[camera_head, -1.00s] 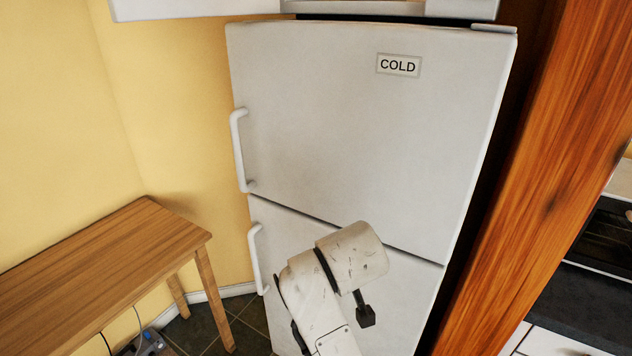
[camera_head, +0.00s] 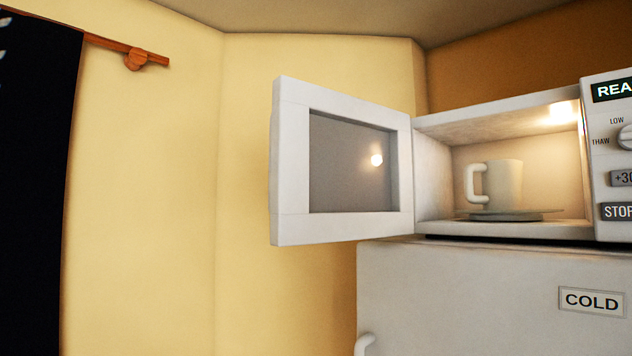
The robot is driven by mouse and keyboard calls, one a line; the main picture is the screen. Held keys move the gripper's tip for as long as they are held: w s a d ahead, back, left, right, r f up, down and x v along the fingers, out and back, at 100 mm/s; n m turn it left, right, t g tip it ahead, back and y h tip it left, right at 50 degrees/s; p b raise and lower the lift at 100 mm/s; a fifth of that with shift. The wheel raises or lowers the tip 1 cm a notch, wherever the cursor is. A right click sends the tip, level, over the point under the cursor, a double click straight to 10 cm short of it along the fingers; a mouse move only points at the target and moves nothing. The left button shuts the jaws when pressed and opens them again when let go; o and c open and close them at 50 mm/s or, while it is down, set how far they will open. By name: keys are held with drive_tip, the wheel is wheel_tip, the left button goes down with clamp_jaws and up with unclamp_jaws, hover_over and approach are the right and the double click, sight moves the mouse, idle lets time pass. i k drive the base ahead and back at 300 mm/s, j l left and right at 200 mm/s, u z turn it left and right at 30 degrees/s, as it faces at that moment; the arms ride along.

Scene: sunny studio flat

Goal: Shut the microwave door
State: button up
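The white microwave (camera_head: 435,185) sits on top of the fridge in the head view, its right side cut off by the frame edge. Its door (camera_head: 290,165) stands wide open, swung out to the left, with a dark grey window showing a bright reflection. The lit cavity is exposed. A white mug (camera_head: 503,182) stands upright inside on a round turntable plate (camera_head: 510,215), handle to the left. My gripper is not in view.
The white fridge (camera_head: 460,300) with a COLD label is below the microwave. A control panel (camera_head: 612,160) with a knob and buttons is at the right edge. A dark curtain (camera_head: 40,180) hangs from a wooden rod (camera_head: 130,55) at left. Yellow wall lies behind the door.

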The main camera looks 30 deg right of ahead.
sight(341, 167)
drive_tip(key=i+j, duration=0.4)
drive_tip(key=i, duration=0.15)
drive_tip(key=i+j, duration=0.85)
drive_tip(key=i, duration=0.25)
drive_tip(key=i+j+z, duration=0.15)
drive_tip(key=z, duration=0.3)
drive_tip(key=i+j+z, duration=0.2)
drive_tip(key=z, duration=0.25)
drive_tip(key=i+j+z, duration=0.1)
drive_tip(key=j+z, duration=0.3)
drive_tip(key=l+z, duration=0.1)
drive_tip(key=z, duration=0.45)
drive_tip(key=u, duration=0.7)
